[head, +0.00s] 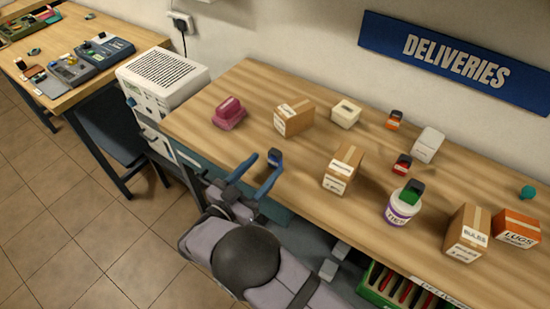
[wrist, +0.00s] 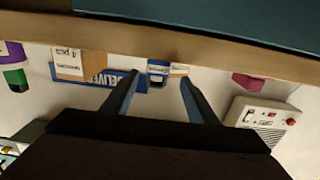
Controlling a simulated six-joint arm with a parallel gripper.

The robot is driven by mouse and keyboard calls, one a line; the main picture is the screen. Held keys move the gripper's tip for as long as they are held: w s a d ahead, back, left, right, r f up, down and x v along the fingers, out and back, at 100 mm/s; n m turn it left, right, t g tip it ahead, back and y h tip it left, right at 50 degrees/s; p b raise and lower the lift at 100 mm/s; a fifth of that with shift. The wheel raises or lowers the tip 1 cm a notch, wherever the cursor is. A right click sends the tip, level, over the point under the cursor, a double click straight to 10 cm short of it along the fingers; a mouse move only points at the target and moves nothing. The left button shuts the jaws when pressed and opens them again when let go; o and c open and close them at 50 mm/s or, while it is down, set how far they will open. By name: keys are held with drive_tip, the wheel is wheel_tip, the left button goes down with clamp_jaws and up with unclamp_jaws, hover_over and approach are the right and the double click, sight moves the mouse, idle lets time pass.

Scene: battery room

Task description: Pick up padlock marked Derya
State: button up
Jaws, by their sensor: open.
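Several small padlock-like blocks with dark tops are in the head view. A blue one (head: 274,158) sits at the table's front edge, an orange one (head: 394,120) at the back, a red one (head: 402,165) mid-table, and a green one (head: 411,191) on a white tub. No name can be read on any, so I cannot tell which is Derya. My gripper (head: 268,162) is open, its two blue fingers pointing at the blue padlock. In the wrist view the blue padlock (wrist: 158,73) with a pale label shows between the fingertips (wrist: 160,78); contact cannot be told.
A cardboard box (head: 343,170) stands right of the blue padlock, another box (head: 294,117) behind it, and a pink item (head: 229,113) to the left. The white tub (head: 403,209) stands farther right. The table's front edge (head: 215,158) is close to my gripper.

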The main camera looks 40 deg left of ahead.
sight(273, 160)
drive_tip(key=shift+w+d+r+p, duration=0.15)
drive_tip(key=shift+w+p, duration=0.4)
drive_tip(key=shift+w, duration=0.5)
drive_tip(key=shift+w+d+f+p, duration=0.15)
drive_tip(key=shift+w+p, duration=0.35)
drive_tip(key=shift+w, duration=1.1)
drive_tip(key=c, duration=1.2)
